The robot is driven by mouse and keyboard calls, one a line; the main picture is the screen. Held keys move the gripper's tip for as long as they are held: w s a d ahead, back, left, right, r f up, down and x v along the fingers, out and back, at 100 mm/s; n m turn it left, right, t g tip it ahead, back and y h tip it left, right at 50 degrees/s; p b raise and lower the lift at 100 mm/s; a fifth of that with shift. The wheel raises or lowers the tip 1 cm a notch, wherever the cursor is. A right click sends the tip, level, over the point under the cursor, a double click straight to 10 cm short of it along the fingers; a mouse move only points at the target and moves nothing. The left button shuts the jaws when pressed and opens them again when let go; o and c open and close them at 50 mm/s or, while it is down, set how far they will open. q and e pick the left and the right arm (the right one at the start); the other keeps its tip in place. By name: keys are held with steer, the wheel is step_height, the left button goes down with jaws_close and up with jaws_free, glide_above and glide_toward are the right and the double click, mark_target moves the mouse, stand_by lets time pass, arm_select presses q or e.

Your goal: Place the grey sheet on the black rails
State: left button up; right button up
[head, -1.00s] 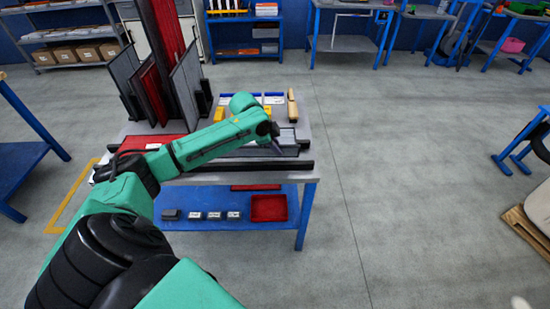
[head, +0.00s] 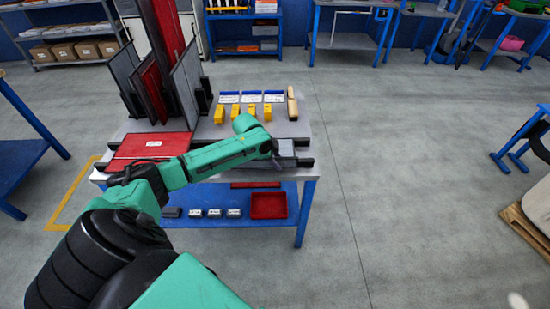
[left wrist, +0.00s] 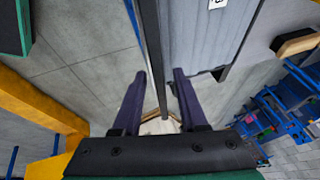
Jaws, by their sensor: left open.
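A grey sheet (head: 287,148) lies flat at the right end of the workbench, partly hidden by my left arm in the head view. In the left wrist view the grey sheet (left wrist: 200,42) fills the upper middle and carries a white label. The black rails run along the bench; the front rail (head: 306,163) shows at its right end, and it is a dark bar (left wrist: 151,40) beside the sheet in the wrist view. The sheet appears to lie along the rails; exact contact is unclear. My left gripper (left wrist: 160,76) is open, its fingers apart near the rail and sheet ends, holding nothing.
A red sheet (head: 148,146) lies on the bench's left part. Upright grey and red panels (head: 168,75) stand behind it. Several yellow blocks (head: 236,112) and a wooden-handled tool (head: 292,106) lie at the back. A red tray (head: 268,205) is on the lower shelf.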

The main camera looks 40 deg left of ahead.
arm_select(q)
steer(key=v, duration=1.2)
